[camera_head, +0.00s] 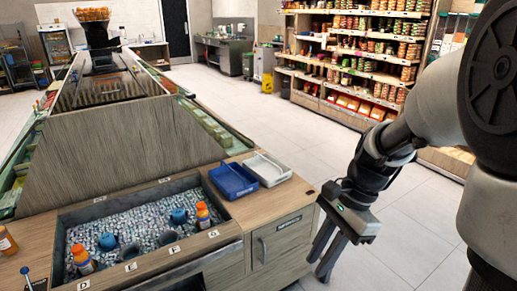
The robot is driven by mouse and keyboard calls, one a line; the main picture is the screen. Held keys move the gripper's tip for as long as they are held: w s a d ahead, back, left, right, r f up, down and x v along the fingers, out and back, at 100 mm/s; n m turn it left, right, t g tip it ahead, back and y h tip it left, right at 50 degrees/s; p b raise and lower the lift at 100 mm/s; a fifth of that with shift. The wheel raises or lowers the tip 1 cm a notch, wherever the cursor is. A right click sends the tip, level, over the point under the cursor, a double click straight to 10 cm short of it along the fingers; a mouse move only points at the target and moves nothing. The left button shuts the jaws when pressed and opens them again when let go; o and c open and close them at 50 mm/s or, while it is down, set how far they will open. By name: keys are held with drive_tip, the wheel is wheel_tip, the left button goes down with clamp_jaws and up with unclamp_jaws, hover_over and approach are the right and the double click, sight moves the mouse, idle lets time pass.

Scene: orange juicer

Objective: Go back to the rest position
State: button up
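My gripper (321,266) hangs at the end of my arm on the right side of the head view. It points down over the floor, to the right of the wooden counter (290,205) and apart from it. Its two fingers are spread with a gap between them, and nothing shows in the gap. My arm reaches in from the right edge and hides part of the shelves and floor behind it.
An ice bin (217,240) in the counter holds orange bottles (203,215) and cups. A blue tray (233,181) and white tray (268,169) lie behind it. An orange-topped machine (91,14) stands far back. Stocked shelves (350,62) line the back right. The floor (270,120) between is clear.

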drive_tip(key=s+r+n+t+h+p, duration=0.2)
drive_tip(key=s+r+n+t+p, duration=0.1)
drive_tip(key=r+n, duration=0.4)
drive_tip(key=s+d+r+n+t+h+p, duration=0.1)
drive_tip(key=s+r+n+t+p, duration=0.3)
drive_tip(key=r, duration=0.9)
drive_tip(key=n, duration=0.2)
drive_tip(key=shift+s+n+h, duration=0.4)
drive_tip(key=shift+a+r, duration=0.1)
